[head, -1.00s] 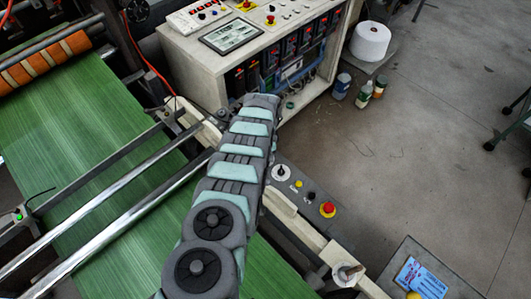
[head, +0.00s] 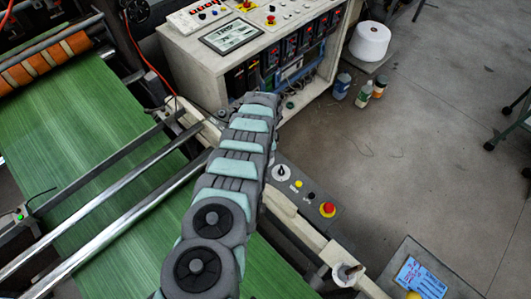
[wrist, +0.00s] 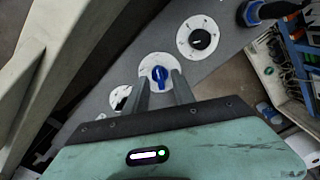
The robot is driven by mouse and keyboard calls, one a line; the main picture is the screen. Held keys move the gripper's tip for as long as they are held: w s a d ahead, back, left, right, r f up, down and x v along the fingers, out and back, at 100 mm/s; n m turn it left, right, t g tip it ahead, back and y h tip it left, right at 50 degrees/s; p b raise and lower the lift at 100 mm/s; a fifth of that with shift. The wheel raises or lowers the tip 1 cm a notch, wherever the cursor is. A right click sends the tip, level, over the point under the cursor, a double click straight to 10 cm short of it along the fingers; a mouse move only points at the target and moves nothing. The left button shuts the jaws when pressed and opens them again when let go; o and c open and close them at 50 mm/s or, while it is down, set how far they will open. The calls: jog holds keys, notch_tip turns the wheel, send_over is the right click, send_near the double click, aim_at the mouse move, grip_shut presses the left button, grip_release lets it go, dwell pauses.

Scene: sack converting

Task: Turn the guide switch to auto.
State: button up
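In the wrist view a blue switch knob (wrist: 160,74) sits on a round white plate on a grey control panel (wrist: 128,68). Its pointer runs down toward my gripper. My gripper (wrist: 160,86) is open, with its two fingers apart and the blue knob showing between and just beyond the tips; I cannot tell whether they touch it. No label is readable, so I cannot confirm which knob is the guide switch. In the head view my arm hides the gripper and the blue knob.
A black knob on a white dial (wrist: 199,39) is close by on the panel; another dial (wrist: 120,98) is partly behind the left finger. In the head view a red emergency button (head: 327,209) and a white cabinet (head: 205,60) flank my arm. Green sheet (head: 75,130) runs at left.

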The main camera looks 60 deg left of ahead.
notch_tip(320, 180, up, 2)
jog(key=shift+r+p, duration=0.1)
jog(key=shift+p, duration=0.35)
notch_tip(320, 180, up, 8)
dwell(0.6)
